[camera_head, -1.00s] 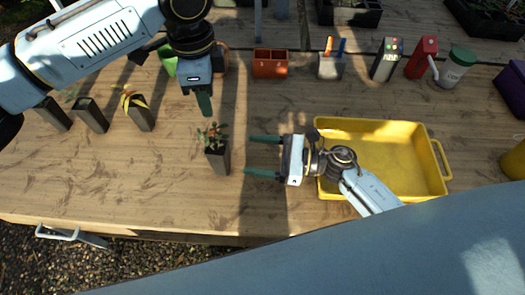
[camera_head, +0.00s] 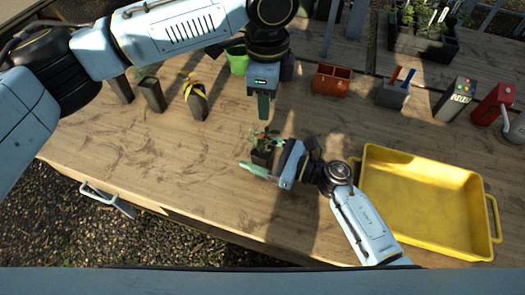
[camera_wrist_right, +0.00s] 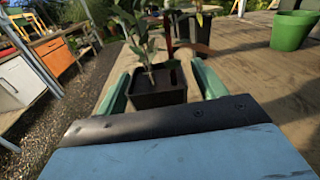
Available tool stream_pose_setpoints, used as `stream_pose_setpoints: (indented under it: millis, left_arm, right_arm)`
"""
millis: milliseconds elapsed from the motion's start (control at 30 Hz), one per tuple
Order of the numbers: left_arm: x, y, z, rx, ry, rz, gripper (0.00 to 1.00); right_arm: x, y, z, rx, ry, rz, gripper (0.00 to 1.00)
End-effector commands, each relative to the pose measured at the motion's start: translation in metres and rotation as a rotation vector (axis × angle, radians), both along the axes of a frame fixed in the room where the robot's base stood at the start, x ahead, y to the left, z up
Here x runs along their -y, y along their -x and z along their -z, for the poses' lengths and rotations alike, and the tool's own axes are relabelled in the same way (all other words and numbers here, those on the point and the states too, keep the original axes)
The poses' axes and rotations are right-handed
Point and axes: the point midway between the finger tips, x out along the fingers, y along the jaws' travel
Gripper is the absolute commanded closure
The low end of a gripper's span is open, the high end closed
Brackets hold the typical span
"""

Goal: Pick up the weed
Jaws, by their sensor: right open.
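A small dark square pot (camera_head: 262,155) with a leafy plant (camera_head: 268,137) stands on the wooden table; I cannot tell which growth is the weed. In the right wrist view the pot (camera_wrist_right: 158,88) is between my two green fingers, with gaps at its sides, and leafy stems (camera_wrist_right: 140,28) rise from its soil. My right gripper (camera_head: 255,150) is open around the pot; its far finger is largely hidden in the head view. My left gripper (camera_head: 263,106) points down above and behind the plant, seen edge-on, so its opening is unclear.
A yellow tray (camera_head: 425,200) lies to the right. An orange box (camera_head: 332,80) and a grey holder (camera_head: 393,94) stand behind. The front table is clear.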

Motion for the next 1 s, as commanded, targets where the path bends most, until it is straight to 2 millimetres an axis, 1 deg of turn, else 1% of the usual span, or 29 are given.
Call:
stream_pose_setpoints:
  millis: [33, 67, 433, 467, 567, 667, 767, 1000]
  left_arm:
    - [0.0001, 0.0, 0.0, 0.0, 0.0, 0.0, 0.64]
    - [0.0001, 0.0, 0.0, 0.0, 0.0, 0.0, 0.64]
    - [0.0001, 0.0, 0.0, 0.0, 0.0, 0.0, 0.64]
    - [0.0001, 0.0, 0.0, 0.0, 0.0, 0.0, 0.66]
    - [0.0001, 0.0001, -0.0002, 0.0, 0.0, -0.017, 0.66]
    - [0.0002, 0.0004, -0.0008, -0.001, 0.001, -0.084, 0.66]
    - [0.0002, 0.0007, -0.0021, 0.0, 0.002, -0.215, 0.66]
    - [-0.0014, 0.0015, -0.0066, 0.0, 0.002, -0.666, 0.66]
  right_arm:
    - [0.0001, 0.0, -0.0001, 0.0, 0.0, 0.0, 0.3]
    - [0.0002, 0.0, -0.0001, 0.0, 0.0, 0.0, 0.34]
    - [0.0005, 0.0001, -0.0001, 0.0, 0.0, 0.0, 0.82]
    - [0.0005, 0.0001, -0.0001, 0.0, 0.0, 0.0, 0.82]
    - [0.0005, 0.0001, -0.0001, 0.0, 0.0, 0.0, 0.82]
    - [0.0006, 0.0001, -0.0001, 0.0, 0.0, 0.0, 0.82]
    - [0.0006, 0.0001, -0.0001, 0.0, 0.0, 0.0, 0.82]
    - [0.0006, 0.0001, -0.0001, 0.0, 0.0, 0.0, 0.82]
